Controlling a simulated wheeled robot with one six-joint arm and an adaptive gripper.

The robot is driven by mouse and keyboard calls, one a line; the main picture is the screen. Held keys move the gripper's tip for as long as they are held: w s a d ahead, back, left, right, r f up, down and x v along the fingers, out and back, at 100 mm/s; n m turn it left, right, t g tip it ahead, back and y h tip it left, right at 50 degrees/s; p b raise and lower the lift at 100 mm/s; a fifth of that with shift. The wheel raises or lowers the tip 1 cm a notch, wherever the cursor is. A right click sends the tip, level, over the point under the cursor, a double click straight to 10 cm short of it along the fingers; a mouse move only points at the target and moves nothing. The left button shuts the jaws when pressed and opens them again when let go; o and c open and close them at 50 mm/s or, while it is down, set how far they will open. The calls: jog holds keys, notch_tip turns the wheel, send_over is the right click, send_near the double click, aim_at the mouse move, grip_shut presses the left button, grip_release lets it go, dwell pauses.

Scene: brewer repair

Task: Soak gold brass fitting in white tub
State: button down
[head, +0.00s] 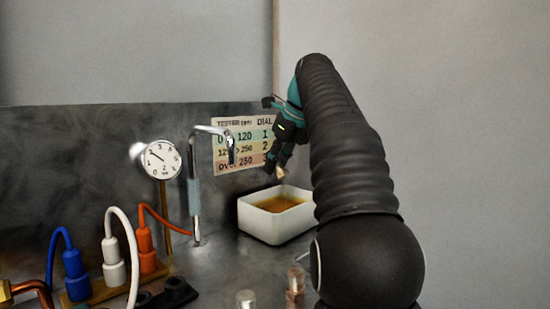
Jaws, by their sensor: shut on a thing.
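The white tub (262,229) stands on the counter near the back wall and holds an amber-brown liquid (278,203). My gripper (279,167) points downward above the tub's back right part. It is shut on a small gold brass fitting (281,173), which hangs at the fingertips just above or at the tub's rim level. The fitting appears clear of the liquid. Its far side and part of its top are hidden by the fingers.
A curved metal faucet (194,190) and a round dial gauge (162,160) stand left of the tub. Blue (76,277), white (113,262) and orange (146,250) plugs with cables sit at the left. A chart (242,145) hangs behind. Small cylinders (246,299) stand in front.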

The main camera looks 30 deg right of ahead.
jog(key=shift+f, duration=4.75)
dwell(0.3)
jog(key=shift+r, duration=5)
